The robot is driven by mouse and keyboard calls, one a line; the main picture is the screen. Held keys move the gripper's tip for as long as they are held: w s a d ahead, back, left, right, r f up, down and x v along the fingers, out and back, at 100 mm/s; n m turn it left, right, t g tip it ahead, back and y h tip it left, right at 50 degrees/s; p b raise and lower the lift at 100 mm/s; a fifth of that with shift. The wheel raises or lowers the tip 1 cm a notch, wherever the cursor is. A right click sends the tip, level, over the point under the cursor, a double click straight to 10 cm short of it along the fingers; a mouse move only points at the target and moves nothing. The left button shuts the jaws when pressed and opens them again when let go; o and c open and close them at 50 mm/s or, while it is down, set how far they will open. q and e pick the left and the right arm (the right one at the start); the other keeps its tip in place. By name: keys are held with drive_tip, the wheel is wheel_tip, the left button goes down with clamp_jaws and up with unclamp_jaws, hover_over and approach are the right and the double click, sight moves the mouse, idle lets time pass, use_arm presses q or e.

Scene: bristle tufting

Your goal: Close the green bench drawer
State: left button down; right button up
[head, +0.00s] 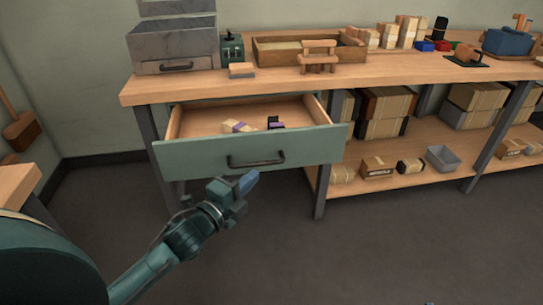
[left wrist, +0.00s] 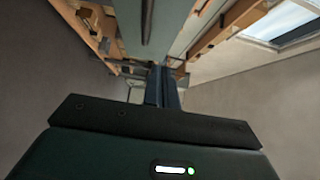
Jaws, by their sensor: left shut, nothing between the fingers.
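The green bench drawer (head: 210,158) hangs pulled out under the left end of the workbench in the head view. It has a dark bar handle (head: 256,162) and small items inside. My left gripper (head: 249,182) is shut and empty, just in front of and below the drawer front, near the handle. Whether its tip touches the front cannot be told.
The wooden bench top (head: 215,86) holds a grey metal box (head: 172,45), a wooden tray (head: 280,52) and a small wooden stand (head: 318,58). A lower shelf (head: 400,183) with boxes lies to the right. A bench leg (head: 320,195) stands beside the drawer. The floor in front is clear.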

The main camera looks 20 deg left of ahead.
use_arm(q)
drive_tip(key=b, duration=0.2)
approach(277, 144)
drive_tip(key=w+d, duration=0.2)
drive_tip(key=d, duration=0.1)
drive_tip(key=shift+d, duration=0.15)
drive_tip(key=w+a, duration=0.1)
drive_tip(key=w, duration=0.2)
drive_tip(key=shift+a+f, duration=0.1)
drive_tip(key=shift+a, duration=0.25)
drive_tip(key=shift+w+a+b, duration=0.2)
drive_tip(key=shift+w+b, duration=0.1)
drive_tip(key=shift+w, duration=0.05)
use_arm(e)
drive_tip(key=shift+a+n+t+y, duration=0.5)
drive_tip(key=shift+t+y, duration=0.2)
drive_tip(key=shift+t, duration=0.2)
use_arm(q)
drive_tip(key=shift+w, duration=0.15)
use_arm(e)
drive_tip(key=shift+a, duration=0.1)
